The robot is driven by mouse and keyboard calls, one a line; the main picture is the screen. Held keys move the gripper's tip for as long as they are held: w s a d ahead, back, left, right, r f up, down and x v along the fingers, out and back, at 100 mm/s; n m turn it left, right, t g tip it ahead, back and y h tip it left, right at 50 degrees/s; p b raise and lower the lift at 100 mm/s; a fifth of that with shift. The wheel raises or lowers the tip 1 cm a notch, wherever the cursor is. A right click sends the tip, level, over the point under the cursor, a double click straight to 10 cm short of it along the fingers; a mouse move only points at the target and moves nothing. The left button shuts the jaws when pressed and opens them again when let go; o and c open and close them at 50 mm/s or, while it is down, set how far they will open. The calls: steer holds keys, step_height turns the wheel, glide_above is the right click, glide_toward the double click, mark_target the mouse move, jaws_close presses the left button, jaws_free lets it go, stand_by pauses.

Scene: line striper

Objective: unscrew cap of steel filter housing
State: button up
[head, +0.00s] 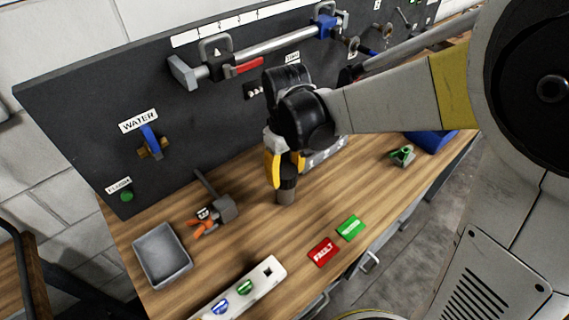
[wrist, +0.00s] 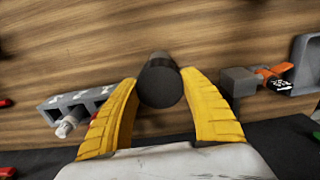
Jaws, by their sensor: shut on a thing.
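The steel filter housing (head: 286,196) is a short grey-brown cylinder standing upright on the wooden bench, below my gripper (head: 285,170). Its dark cap (head: 289,183) is at the top, between my yellow fingers. In the wrist view the dark round cap (wrist: 159,86) sits between the two fingertips of my gripper (wrist: 159,84), seen from above. The fingers are shut on the cap from both sides. The cap hides most of the housing in the wrist view, and my wrist hides part of the cap in the head view.
A grey block rack (wrist: 80,104) stands near my gripper. Red FAULT (head: 323,252) and green (head: 350,228) plates lie in front. The dark panel (head: 85,110) rises behind.

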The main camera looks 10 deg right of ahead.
steer(key=n, duration=0.4)
steer(key=shift+n, duration=0.3)
steer(key=shift+n, duration=1)
steer(key=n, duration=0.2)
steer(key=shift+n, duration=0.3)
steer(key=n, duration=0.4)
steer(key=shift+n, duration=0.3)
steer(key=o, duration=1.3)
steer(key=shift+o, duration=0.2)
